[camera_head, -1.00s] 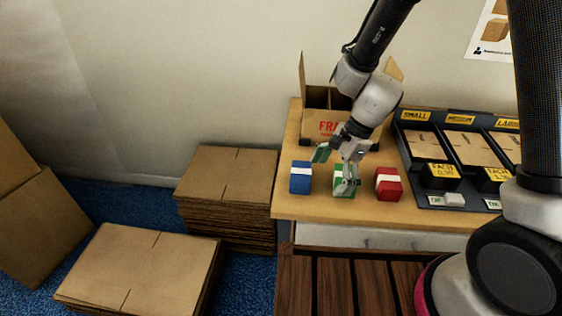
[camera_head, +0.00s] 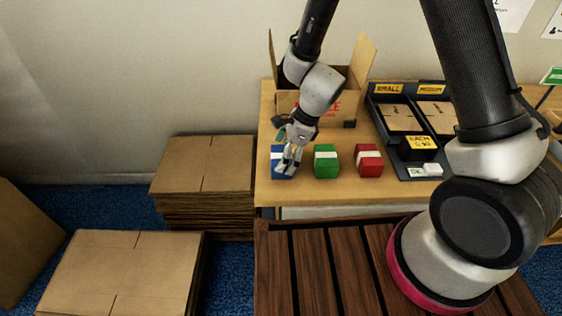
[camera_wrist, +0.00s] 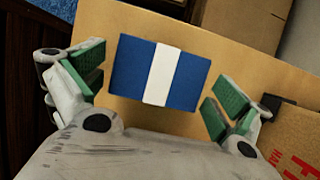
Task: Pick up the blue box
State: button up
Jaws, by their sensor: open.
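The blue box (camera_head: 279,163) with a white band stands at the left end of the table, partly hidden behind my gripper in the head view. My gripper (camera_head: 288,157) is right at it, over its near right part. In the wrist view the blue box (camera_wrist: 127,68) lies between the two open, green-padded fingers of my gripper (camera_wrist: 157,88). A gap shows on both sides, and the fingers do not appear to touch it.
A green box (camera_head: 326,161) and a red box (camera_head: 369,161) stand to the right. An open carton (camera_head: 345,105) is behind, and a dark tray of flat cartons (camera_head: 398,165) is further right. Stacked cardboard (camera_head: 205,165) stands left of the table (camera_head: 330,192).

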jog(key=shift+x, duration=0.95)
jog(key=shift+c, duration=0.4)
jog(key=c, duration=0.8)
jog(key=shift+r, duration=0.1)
jog(key=shift+c, duration=0.2)
